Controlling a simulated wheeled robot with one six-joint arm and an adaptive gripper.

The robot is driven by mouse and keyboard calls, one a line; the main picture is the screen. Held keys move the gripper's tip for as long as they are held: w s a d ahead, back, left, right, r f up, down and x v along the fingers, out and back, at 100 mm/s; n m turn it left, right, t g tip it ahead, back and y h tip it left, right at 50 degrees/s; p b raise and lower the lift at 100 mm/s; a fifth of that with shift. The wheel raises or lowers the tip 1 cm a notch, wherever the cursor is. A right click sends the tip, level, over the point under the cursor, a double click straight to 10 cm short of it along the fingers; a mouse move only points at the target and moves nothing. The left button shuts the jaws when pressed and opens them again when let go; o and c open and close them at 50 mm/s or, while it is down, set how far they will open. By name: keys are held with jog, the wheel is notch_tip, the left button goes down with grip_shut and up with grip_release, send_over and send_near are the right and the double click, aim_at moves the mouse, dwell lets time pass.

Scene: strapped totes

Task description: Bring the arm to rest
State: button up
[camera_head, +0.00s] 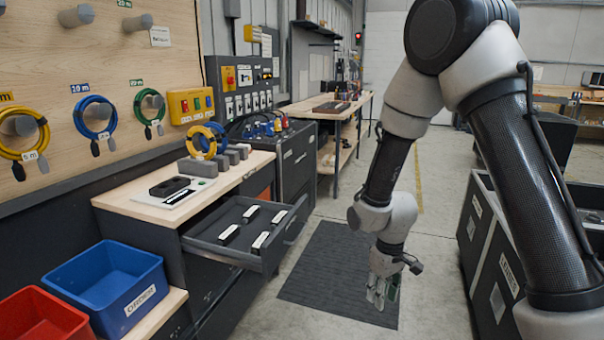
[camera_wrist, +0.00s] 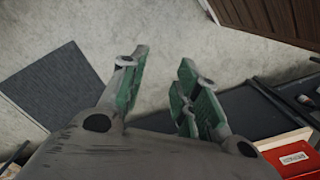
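My arm reaches down from the upper right in the head view, and my gripper (camera_head: 383,294) hangs low over the dark floor mat (camera_head: 325,262). In the wrist view my gripper (camera_wrist: 162,62) has its two green-padded fingers apart, with bare concrete floor showing between them. Nothing is held between the fingers.
An open drawer (camera_head: 222,253) with several white-labelled dark pieces juts out left of my gripper. A blue bin (camera_head: 112,281) and a red bin (camera_head: 40,318) stand at lower left. Dark cases (camera_head: 487,262) stand at right. Open floor lies beyond the mat.

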jog(key=s+d+r+m+t, duration=0.1)
jog(key=s+d+r, duration=0.4)
jog(key=r, duration=0.5)
jog(key=s+d+r+m+t, duration=0.2)
jog(key=s+d+r, duration=0.3)
jog(key=r, duration=0.5)
jog(key=s+d+r+m+t, duration=0.1)
jog(key=s+d+r+m, duration=0.2)
jog(key=s+d+r, duration=0.2)
jog(key=s+r, duration=0.3)
jog(key=r, duration=0.2)
jog(key=shift+s+d+r+t, duration=0.3)
jog(key=shift+d+r, duration=0.05)
jog(key=shift+d, duration=0.05)
